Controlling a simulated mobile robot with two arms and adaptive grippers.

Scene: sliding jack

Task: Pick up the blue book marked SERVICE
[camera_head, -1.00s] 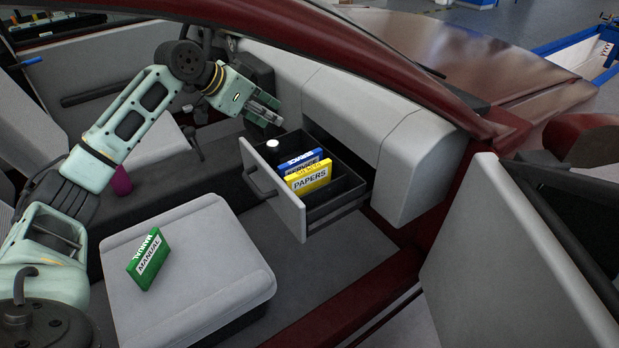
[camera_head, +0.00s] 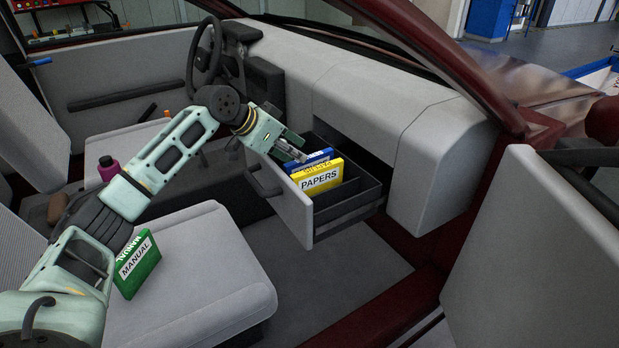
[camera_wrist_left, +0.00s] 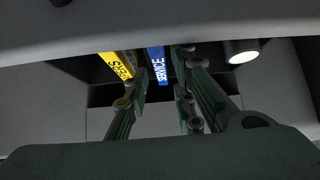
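The blue book marked SERVICE (camera_head: 318,158) stands upright in the open drawer (camera_head: 296,213), behind the yellow PAPERS book (camera_head: 320,178). My left gripper (camera_head: 294,153) is at the drawer's back left and covers part of the blue book. In the left wrist view the blue book (camera_wrist_left: 158,66) appears ahead, between the lines of my two spread fingers (camera_wrist_left: 160,108). The yellow book (camera_wrist_left: 120,66) lies to its left there, partly behind the left finger. The gripper is open and holds nothing. I cannot tell whether a fingertip touches a book. My right gripper is not in view.
A white-ended cylinder (camera_wrist_left: 240,52) is right of the blue book in the wrist view. The dashboard (camera_head: 370,110) overhangs the drawer's back. The drawer's front right compartment looks empty.

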